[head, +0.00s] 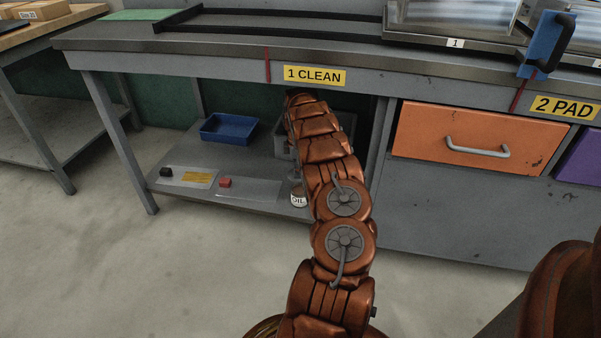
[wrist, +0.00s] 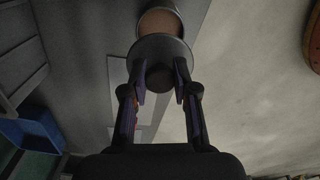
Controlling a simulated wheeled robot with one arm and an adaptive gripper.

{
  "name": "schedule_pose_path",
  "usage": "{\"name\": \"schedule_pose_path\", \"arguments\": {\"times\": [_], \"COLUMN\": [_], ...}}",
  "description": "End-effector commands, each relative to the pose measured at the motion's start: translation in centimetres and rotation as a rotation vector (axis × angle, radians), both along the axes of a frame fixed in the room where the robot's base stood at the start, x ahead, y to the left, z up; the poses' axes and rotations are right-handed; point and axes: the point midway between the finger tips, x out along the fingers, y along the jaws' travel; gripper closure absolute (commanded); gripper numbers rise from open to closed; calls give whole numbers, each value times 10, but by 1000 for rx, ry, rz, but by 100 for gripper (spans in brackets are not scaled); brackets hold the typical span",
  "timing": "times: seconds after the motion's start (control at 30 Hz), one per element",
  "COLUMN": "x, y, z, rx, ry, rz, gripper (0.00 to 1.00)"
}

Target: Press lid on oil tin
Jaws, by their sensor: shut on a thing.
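The oil tin (head: 298,198) stands upright at the front edge of the lower shelf, its white OIL label facing out and its upper part partly hidden by my arm. In the wrist view the tin's open round mouth (wrist: 160,22) shows brown inside. A dark round lid (wrist: 160,48) covers part of that mouth in the picture, offset toward my gripper; its height above the rim cannot be told. My gripper (wrist: 161,80) is shut on the lid's knob.
The lower shelf (head: 240,160) also holds a blue tray (head: 229,128), a grey bin (head: 283,140), a red block (head: 225,182) and a black block (head: 166,172). The worktop labelled 1 CLEAN (head: 314,76) overhangs it. An orange drawer (head: 450,140) is at right. The floor in front is clear.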

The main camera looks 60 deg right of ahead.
Motion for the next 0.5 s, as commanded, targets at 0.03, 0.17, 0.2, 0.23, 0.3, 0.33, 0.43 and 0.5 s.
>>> {"name": "schedule_pose_path", "arguments": {"times": [0.03, 0.17, 0.2, 0.23, 0.3, 0.33, 0.43, 0.5], "x": [-5, -9, -10, -10, -10, -10, -10, -10], "y": [-3, -6, -6, -6, -6, -6, -6, -5], "z": [0, 0, 0, -1, -4, -6, -12, -18], "rx": [-1, 0, 0, 0, 1, 1, 1, 1], "ry": [-1, 0, 0, 0, 1, 1, 1, 1], "rz": [-9, -16, -16, -16, -16, -16, -16, -16], "gripper": [95, 95, 95, 95, 95, 95, 95, 95]}}
